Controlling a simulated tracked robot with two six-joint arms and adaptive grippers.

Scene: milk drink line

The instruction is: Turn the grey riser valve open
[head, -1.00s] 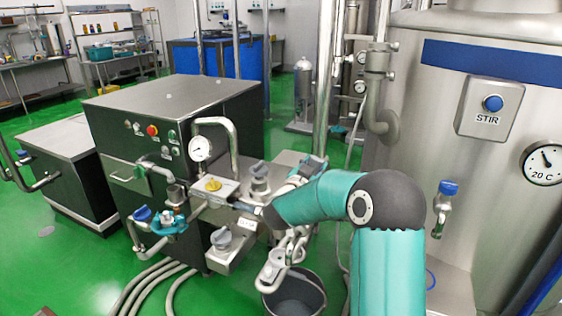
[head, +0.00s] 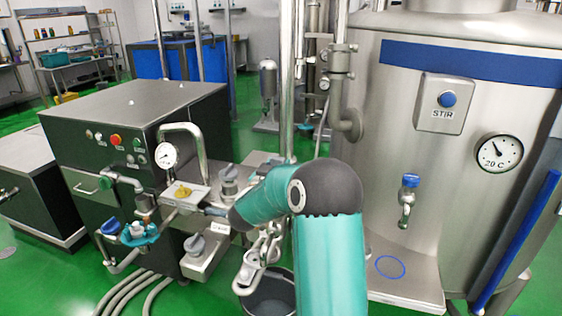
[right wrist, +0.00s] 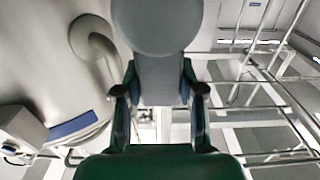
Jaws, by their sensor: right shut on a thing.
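My right gripper (right wrist: 160,110) is shut on a grey paddle-shaped piece (right wrist: 163,78), which shows between its two fingers in the right wrist view. This piece looks like the grey valve's handle. A rounded grey end stands above it. In the head view my teal right arm (head: 265,195) reaches left to the pipework beside the black machine. The forearm hides most of the hand and the grip there, so I cannot tell the handle's angle. Grey knobs (head: 195,244) show on the pipework left of the arm. My left gripper is not in view.
A steel tank (head: 390,130) with a STIR button and gauge stands at right. A black machine (head: 110,190) stands at left. A grey bucket (head: 268,300) is under the arm. A steel riser pipe (head: 287,90) rises behind it. Hoses lie on the green floor.

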